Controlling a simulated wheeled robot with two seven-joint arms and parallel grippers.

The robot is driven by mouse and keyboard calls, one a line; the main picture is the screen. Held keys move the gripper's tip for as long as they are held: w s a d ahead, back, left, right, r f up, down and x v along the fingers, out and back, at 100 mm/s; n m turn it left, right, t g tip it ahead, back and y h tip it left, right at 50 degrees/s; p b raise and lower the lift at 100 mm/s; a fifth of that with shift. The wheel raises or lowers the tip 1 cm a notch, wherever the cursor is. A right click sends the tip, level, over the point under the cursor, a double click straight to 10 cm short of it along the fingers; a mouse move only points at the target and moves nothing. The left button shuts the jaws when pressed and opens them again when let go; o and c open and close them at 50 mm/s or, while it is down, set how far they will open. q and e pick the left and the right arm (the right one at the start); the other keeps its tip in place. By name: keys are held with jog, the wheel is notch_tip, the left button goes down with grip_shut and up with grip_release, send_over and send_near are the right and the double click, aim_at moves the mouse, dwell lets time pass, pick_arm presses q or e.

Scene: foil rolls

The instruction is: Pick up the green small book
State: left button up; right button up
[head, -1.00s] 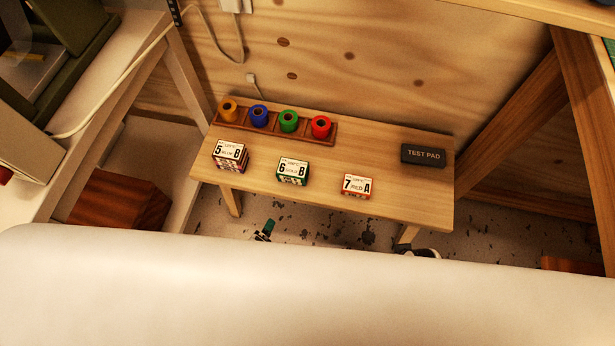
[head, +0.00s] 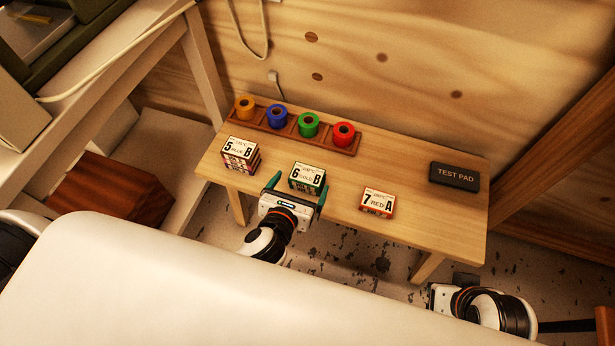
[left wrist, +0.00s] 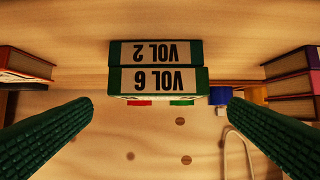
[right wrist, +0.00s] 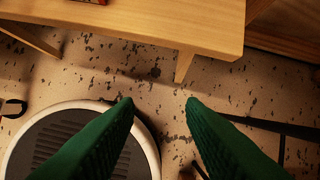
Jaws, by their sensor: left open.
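The green small books are a stack of two, with a white "6 GOLD B" label on top (head: 307,178). In the left wrist view, upside down, the upper book's spine reads VOL 6 (left wrist: 157,80) and the lower one VOL 2 (left wrist: 155,52). My left gripper (head: 297,191) is open at the bench's front edge, right in front of this stack. Its fingers (left wrist: 160,110) are spread wider than the stack, and nothing is held. My right gripper (right wrist: 160,103) is open and empty over the floor, to the right and in front of the bench.
The small wooden bench (head: 420,225) also holds the "5 BLUE B" stack (head: 241,153) on the left, the "7 RED A" stack (head: 377,202) on the right, a rack of coloured rolls (head: 285,130) behind, and a black test pad (head: 454,176). Bare bench top separates the stacks.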

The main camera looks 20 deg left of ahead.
aim_at(307, 174)
pick_arm(q)
jog(key=b+x, duration=0.2)
jog(key=x, duration=0.3)
jog(key=shift+d+f, duration=0.1)
jog(key=shift+w, duration=0.2)
pick_arm(e)
jog(key=w+a+r+t+y, duration=0.1)
jog(key=w+a+r+t, duration=0.1)
jog(key=w+t, duration=0.3)
jog(key=w+r, duration=0.1)
jog(key=w, duration=0.2)
jog(key=shift+w+a+r, duration=0.15)
jog(key=shift+a+r, duration=0.05)
jog(key=shift+a, duration=0.2)
pick_arm(q)
jog(key=c, duration=1.1)
